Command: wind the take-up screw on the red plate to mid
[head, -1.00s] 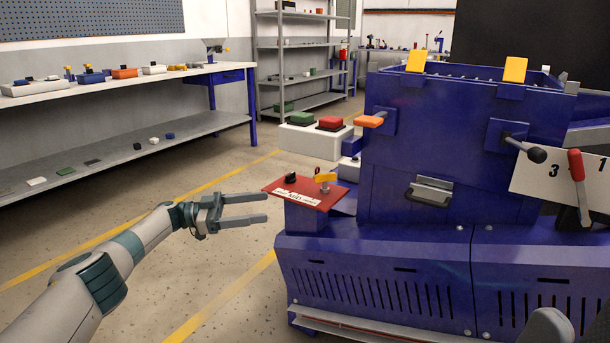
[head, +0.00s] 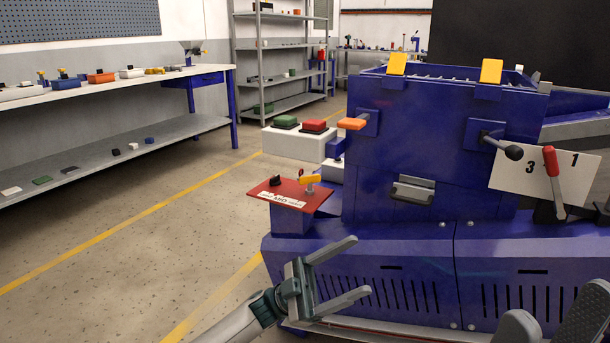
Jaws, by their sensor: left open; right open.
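The red plate (head: 289,193) sits on a blue pedestal at the left end of the blue machine. On it are a black knob (head: 275,181), a yellow-handled part (head: 311,181) on a metal stem, and a white label strip; which of these is the take-up screw I cannot tell. My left gripper (head: 352,268) is open and empty, in front of the machine's vented lower panel, below and right of the red plate. My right gripper (head: 552,325) shows only partly at the bottom right corner, its fingers apart, with nothing visible between them.
The blue machine (head: 420,205) fills the right side. A white box (head: 292,144) with green and red buttons stands behind the plate. Floor at left is clear.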

